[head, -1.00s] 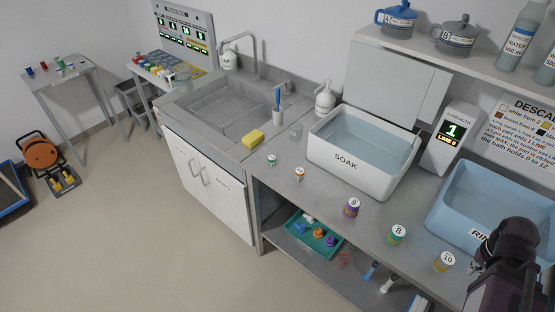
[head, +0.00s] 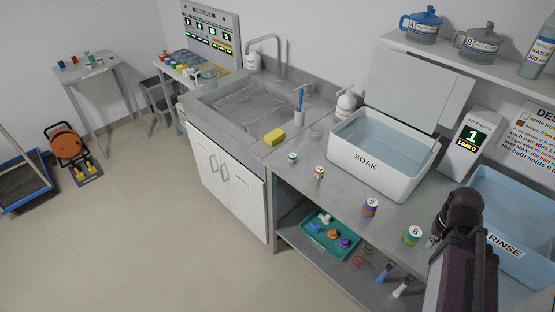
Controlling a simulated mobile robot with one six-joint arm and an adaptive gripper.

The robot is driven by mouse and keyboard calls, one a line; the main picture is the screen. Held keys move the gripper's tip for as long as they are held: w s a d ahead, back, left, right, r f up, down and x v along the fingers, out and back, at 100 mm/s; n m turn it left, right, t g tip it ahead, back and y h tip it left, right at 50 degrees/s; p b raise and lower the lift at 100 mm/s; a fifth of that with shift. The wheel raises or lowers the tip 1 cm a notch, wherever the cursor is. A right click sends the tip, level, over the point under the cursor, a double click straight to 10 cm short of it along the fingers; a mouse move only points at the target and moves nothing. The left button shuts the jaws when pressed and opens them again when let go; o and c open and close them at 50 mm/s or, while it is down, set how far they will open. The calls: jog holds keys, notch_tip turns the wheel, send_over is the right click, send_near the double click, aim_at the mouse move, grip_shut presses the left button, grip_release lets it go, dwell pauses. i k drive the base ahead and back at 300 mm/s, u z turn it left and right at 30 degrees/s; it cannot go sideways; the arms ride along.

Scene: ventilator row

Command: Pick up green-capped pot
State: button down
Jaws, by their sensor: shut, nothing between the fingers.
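A pot with a green cap, marked 8 (head: 412,236), stands upright near the front edge of the grey counter (head: 335,200). A smaller pot with green on it (head: 292,158) stands further left, near the sink. Which one has the task's cap is hard to tell at this size. My gripper (head: 434,240) is mostly hidden by my dark arm at the lower right. Its visible tip is just right of pot 8 in the picture, shut and empty. I cannot tell whether it touches the pot.
A purple pot marked 9 (head: 370,207) and an orange-banded pot (head: 319,172) stand left of pot 8. The white SOAK basin (head: 372,182) is behind them; the blue RINSE basin (head: 520,225) is right. A teal tray (head: 312,246) sits on the shelf below.

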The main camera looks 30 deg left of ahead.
aim_at(293, 158)
jog(key=u, duration=1.1)
jog(key=k, duration=0.95)
jog(key=z, duration=0.05)
jog(key=i, duration=0.9)
jog(key=u, duration=0.05)
